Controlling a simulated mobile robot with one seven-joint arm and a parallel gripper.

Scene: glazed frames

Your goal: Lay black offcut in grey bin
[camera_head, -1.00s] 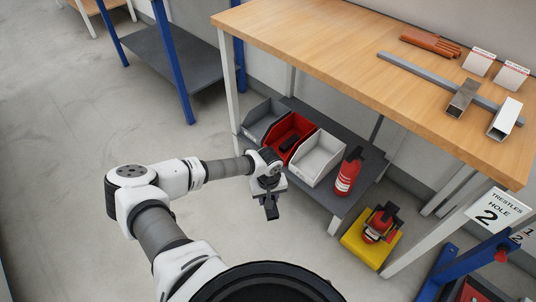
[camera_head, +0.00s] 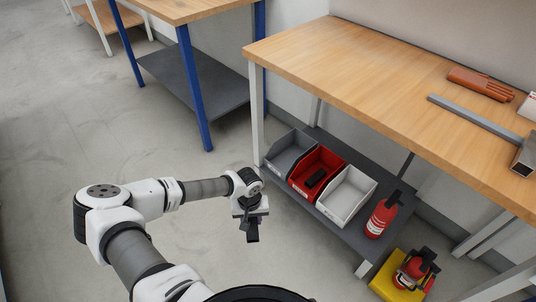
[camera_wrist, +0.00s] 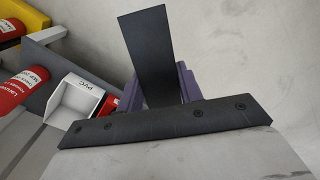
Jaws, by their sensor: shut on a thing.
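My gripper (camera_head: 250,222) is shut on the black offcut, held in front of the low shelf and apart from the bins. In the wrist view the black offcut (camera_wrist: 146,52) is a flat dark strip sticking out beyond the gripper fingers (camera_wrist: 160,88). In the head view its end shows as a small dark piece (camera_head: 252,234) below the gripper. The grey bin (camera_head: 275,169) is the leftmost of three on the shelf, beyond my gripper and to its right. Its inside looks empty from here.
The red bin (camera_head: 300,190) beside it holds another black piece (camera_head: 315,178). The white bin (camera_head: 334,216) looks empty. A fire extinguisher (camera_head: 382,214) stands on the shelf (camera_head: 358,237); another (camera_head: 410,272) is on a yellow base. The workbench top (camera_head: 370,80) overhangs the shelf. Left floor is clear.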

